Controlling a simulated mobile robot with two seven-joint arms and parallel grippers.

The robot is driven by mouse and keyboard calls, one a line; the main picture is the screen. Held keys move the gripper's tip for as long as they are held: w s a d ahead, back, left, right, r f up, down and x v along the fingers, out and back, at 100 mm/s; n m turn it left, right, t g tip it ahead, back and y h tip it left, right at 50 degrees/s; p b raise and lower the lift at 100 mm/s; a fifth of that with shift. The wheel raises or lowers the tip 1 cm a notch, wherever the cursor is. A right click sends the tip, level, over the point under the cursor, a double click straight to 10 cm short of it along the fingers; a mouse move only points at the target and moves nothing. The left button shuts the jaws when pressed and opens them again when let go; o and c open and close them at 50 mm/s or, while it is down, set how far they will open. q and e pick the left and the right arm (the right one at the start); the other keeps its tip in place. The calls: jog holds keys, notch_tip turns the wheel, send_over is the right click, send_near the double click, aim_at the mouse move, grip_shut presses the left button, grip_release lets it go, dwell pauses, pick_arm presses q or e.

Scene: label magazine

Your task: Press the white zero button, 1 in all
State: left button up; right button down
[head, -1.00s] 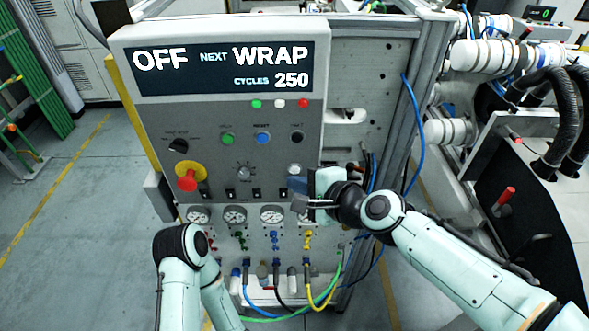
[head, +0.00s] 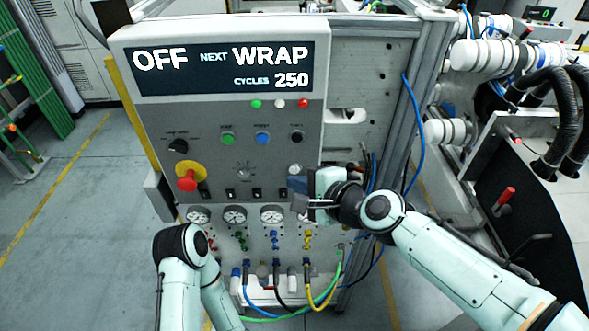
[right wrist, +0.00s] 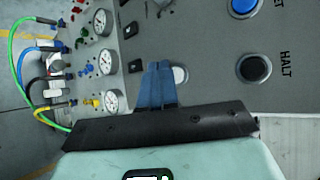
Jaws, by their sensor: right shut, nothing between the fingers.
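The white zero button (head: 295,169) is a small pale round button low on the right side of the grey control panel (head: 215,165). In the right wrist view, the white button (right wrist: 181,75) is partly covered by the blue fingers. My right gripper (head: 294,185) is shut and empty, just below the button in the head view. In the right wrist view its fingertips (right wrist: 160,66) lie beside the button; I cannot tell whether they touch the panel. The display (head: 225,68) reads OFF, NEXT WRAP, CYCLES 250. My left gripper is out of view.
The black HALT button (head: 297,137), blue button (head: 263,138) and green button (head: 228,139) sit above. A red emergency knob (head: 187,181) sticks out at left. Gauges (head: 271,214) and coloured hoses (head: 318,290) are below. Floor at left is clear.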

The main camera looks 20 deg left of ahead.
jog(key=shift+w, duration=0.1)
jog(key=shift+w+a, duration=0.1)
jog(key=shift+w, duration=0.25)
jog(key=shift+w+a, duration=0.1)
jog(key=shift+w, duration=0.25)
dwell(0.8)
dwell(0.3)
jog(key=shift+s+d, duration=0.2)
jog(key=shift+s, duration=0.6)
jog(key=shift+s+d, duration=0.25)
jog(key=shift+s, duration=0.55)
jog(key=shift+s+d, duration=0.2)
jog(key=shift+s, duration=0.6)
jog(key=shift+s+d, duration=0.25)
jog(key=shift+s, duration=0.55)
